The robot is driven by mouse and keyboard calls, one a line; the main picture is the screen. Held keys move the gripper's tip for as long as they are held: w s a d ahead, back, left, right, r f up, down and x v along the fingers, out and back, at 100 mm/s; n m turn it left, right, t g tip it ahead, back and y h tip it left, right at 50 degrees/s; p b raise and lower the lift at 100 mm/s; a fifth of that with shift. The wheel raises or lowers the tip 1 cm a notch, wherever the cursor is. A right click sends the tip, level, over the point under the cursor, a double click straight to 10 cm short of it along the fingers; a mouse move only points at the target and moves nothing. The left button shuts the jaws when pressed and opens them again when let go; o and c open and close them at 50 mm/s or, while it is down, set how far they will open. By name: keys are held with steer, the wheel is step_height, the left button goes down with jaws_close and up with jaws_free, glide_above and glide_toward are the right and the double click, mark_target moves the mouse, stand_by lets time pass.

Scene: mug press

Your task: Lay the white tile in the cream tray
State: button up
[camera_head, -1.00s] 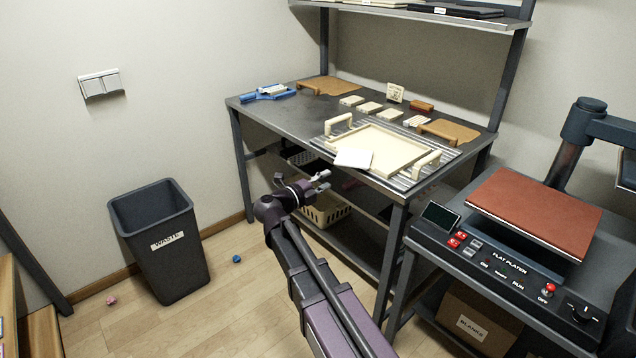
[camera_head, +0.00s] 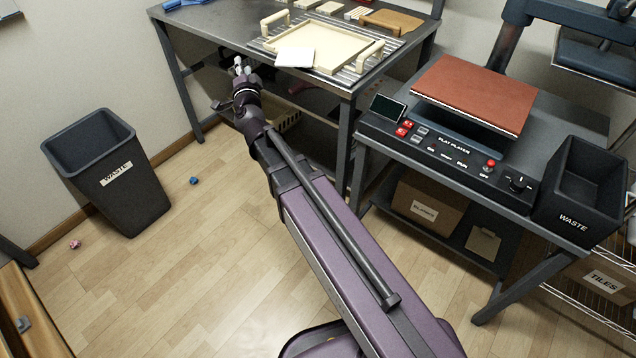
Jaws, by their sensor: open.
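The white tile (camera_head: 294,57) is at the front left of the cream tray (camera_head: 340,58), overlapping its front rim and partly outside it. Whether it lies flat or tilts on the rim is hard to tell. The tray has raised handles and stands on a ribbed metal surface on the workbench. My gripper (camera_head: 241,66) is open and empty, left of the tile and apart from it, in front of the bench edge.
The grey workbench (camera_head: 225,22) holds pale blocks and a brown board (camera_head: 393,22) behind the tray. A press with a red platen (camera_head: 475,95) stands to the right. A waste bin (camera_head: 110,170) stands at left. Open wood floor lies in front.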

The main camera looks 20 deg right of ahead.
steer(key=s+f+n+g+y, duration=0.6)
steer(key=s+f+n+g, duration=0.35)
steer(key=f+n, duration=0.35)
steer(key=s+d+f+g+h, duration=0.2)
steer(key=s+d+f+g, duration=0.2)
steer(key=s, duration=0.4)
steer(key=s+d+f+g+h, duration=0.2)
steer(key=s+d+f+g, duration=0.3)
steer(key=s+d, duration=0.4)
steer(key=shift+s+g+h, duration=0.2)
steer(key=shift+g+h, duration=0.1)
steer(key=shift+g, duration=0.45)
jaws_close()
steer(key=w+a+r+m+p, duration=0.3)
steer(key=w+r+m+p, duration=0.2)
steer(key=w+r+p, duration=0.8)
steer(key=w+a+r+m+p, duration=0.4)
steer(key=w+r+m+p, duration=0.1)
steer(key=w+r+p, duration=0.9)
step_height(320, 180, up, 2)
steer(key=shift+w+a+m+p, duration=0.2)
steer(key=shift+a+m+p, duration=0.15)
steer(key=shift+p, duration=0.65)
